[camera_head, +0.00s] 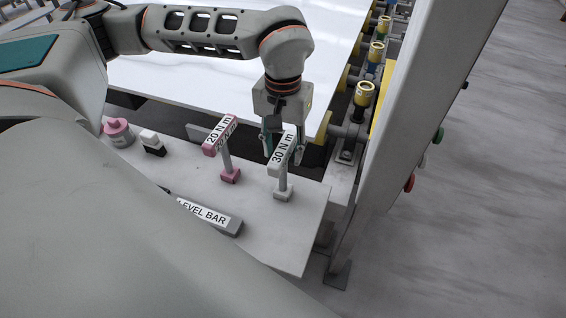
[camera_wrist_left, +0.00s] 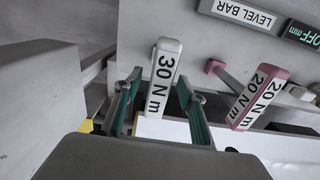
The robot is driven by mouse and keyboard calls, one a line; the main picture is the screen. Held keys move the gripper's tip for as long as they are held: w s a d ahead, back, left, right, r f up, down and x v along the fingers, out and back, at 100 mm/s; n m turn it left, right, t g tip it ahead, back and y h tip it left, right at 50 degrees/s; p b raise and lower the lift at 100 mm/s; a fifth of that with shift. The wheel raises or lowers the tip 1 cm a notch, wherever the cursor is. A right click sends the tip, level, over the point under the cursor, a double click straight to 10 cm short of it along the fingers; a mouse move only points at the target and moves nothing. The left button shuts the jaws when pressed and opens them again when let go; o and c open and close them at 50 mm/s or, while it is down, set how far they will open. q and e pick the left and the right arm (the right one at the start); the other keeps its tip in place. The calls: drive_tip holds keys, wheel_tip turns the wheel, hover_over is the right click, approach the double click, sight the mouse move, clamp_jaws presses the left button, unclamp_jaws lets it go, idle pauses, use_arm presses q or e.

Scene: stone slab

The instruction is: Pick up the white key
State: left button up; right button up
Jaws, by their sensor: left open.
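The white key (camera_head: 283,187) stands upright on the shelf near its right end, with a white foot and a T-shaped top marked "30 N m". In the left wrist view, the top of the white key (camera_wrist_left: 163,75) lies between the two fingers of my left gripper (camera_wrist_left: 159,80), with a gap showing on both sides. In the head view, my left gripper (camera_head: 284,146) points down at the key's top, with its fingers open. The key's stem is hidden under its top in the wrist view. My right gripper does not show.
A pink key (camera_head: 229,175) marked "20 N m" stands close to the left. A grey level bar (camera_head: 208,216) lies in front, and a pink-topped object (camera_head: 118,131) sits farther left. A large white slab (camera_head: 200,85) is behind, with a post (camera_head: 405,110) on the right.

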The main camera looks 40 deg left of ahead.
use_arm(q)
drive_tip(key=shift+f, duration=0.2)
idle(0.3)
clamp_jaws()
drive_tip(key=shift+r, duration=0.15)
